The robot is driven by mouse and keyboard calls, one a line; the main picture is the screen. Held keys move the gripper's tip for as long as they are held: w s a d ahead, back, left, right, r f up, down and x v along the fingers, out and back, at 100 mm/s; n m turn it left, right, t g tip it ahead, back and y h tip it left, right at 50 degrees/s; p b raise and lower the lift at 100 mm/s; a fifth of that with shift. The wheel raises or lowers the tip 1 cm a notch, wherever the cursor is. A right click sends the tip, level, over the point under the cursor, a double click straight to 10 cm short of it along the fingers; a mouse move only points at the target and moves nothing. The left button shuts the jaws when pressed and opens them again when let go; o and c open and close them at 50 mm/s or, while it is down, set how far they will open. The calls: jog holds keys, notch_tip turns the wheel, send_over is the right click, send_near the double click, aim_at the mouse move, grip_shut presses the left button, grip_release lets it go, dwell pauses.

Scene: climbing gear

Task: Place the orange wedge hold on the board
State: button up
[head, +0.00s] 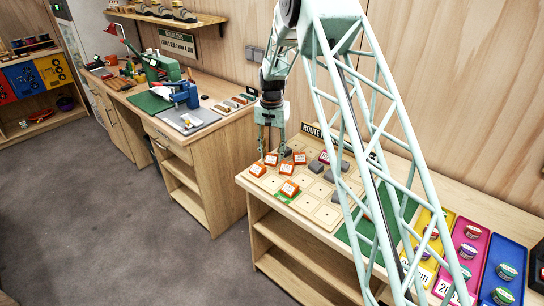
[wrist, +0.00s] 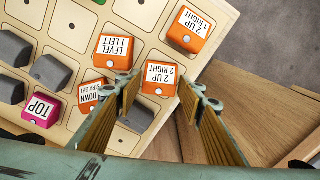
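Other orange holds are "2 UP 1 RIGHT" (wrist: 187,30), "LEVEL 1 LEFT" (wrist: 113,50) and a partly hidden "DOWN" one (wrist: 92,95). Another orange hold (head: 289,188) stands by a green patch at the front edge.
Yellow, pink and blue trays (head: 505,250) with round tins lie at the right. A workbench (head: 205,130) with tools stands at the left. My arm hides part of the table.

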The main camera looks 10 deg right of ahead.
aim_at(272, 156)
notch_tip(272, 156, up, 11)
jog(key=shift+f+p, duration=0.15)
jog(key=shift+p, duration=0.3)
jog(key=shift+s, duration=0.1)
dwell(0.8)
